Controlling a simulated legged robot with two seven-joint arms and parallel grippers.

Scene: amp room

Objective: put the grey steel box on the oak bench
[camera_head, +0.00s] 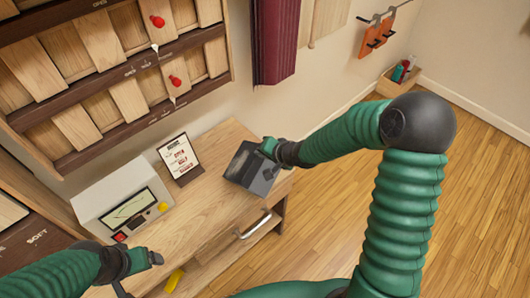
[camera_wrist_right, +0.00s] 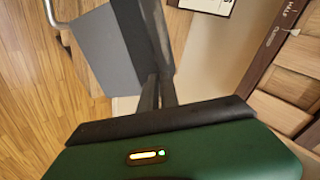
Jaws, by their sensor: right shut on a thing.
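The grey steel box (camera_head: 252,169) is at the right end of the oak bench (camera_head: 218,200) in the head view, tilted in the picture. I cannot tell if its underside touches the bench top. My right gripper (camera_head: 270,149) is shut on the box's upper right edge. The right wrist view shows the box (camera_wrist_right: 100,45) just beyond the two dark fingers (camera_wrist_right: 158,92), which are close together at its edge. My left gripper (camera_head: 153,258) is at the lower left, in front of the bench; its jaws are too small to read.
A white device with a meter (camera_head: 122,205) and a printed sign (camera_head: 180,158) stand on the bench to the left. A wooden slatted rack (camera_head: 110,75) hangs above. The bench has a drawer handle (camera_head: 254,226). Bench top between sign and box is clear.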

